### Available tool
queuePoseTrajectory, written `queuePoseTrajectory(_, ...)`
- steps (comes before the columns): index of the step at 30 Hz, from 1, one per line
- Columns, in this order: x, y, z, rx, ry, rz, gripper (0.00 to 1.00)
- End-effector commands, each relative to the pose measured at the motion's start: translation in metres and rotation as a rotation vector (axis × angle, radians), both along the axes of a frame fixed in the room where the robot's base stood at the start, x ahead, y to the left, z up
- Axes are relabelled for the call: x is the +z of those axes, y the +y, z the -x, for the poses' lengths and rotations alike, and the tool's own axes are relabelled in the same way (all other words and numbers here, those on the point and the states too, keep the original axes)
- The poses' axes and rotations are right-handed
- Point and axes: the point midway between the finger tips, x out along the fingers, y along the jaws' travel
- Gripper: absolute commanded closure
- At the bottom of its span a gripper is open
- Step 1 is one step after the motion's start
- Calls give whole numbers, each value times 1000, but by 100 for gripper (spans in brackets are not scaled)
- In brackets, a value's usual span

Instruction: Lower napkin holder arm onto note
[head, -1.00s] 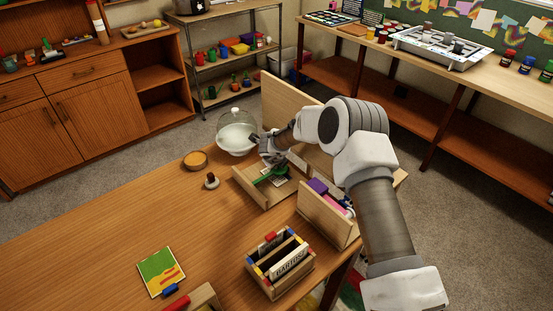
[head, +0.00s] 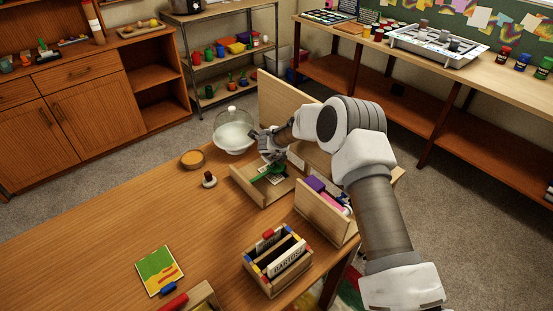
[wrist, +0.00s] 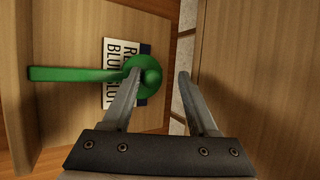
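The napkin holder (head: 257,193) is a shallow wooden tray near the far edge of the table. Its green arm (head: 262,175) lies low across it; in the wrist view the arm (wrist: 75,75) runs in from the left and ends in a round disc with a knob. A white note with dark print (wrist: 111,52) lies under the disc end, partly hidden; I cannot tell whether they touch. My gripper (wrist: 160,75) is open and holds nothing. Its left finger overlaps the disc in view and its right finger is clear of it. My gripper (head: 270,147) also shows above the holder in the head view.
A glass-domed bowl (head: 233,133) stands close left of my gripper. A tall wooden panel (head: 283,105) rises behind the holder. A wooden box with purple and pink items (head: 318,214) and a caddy (head: 262,275) stand nearer. The table's left middle is clear.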

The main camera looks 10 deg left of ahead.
Motion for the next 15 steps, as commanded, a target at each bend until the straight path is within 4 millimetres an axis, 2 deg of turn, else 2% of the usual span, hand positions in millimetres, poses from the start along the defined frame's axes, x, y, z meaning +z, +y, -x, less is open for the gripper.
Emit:
queuePoseTrajectory(1, -13, -12, 1, -10, 12, 17, 41)
queuePoseTrajectory(7, -14, -12, 2, -10, 14, 18, 41)
queuePoseTrajectory(11, -10, -12, 6, -9, 15, 18, 41)
queuePoseTrajectory(15, 3, -12, 16, -9, 16, 19, 41)
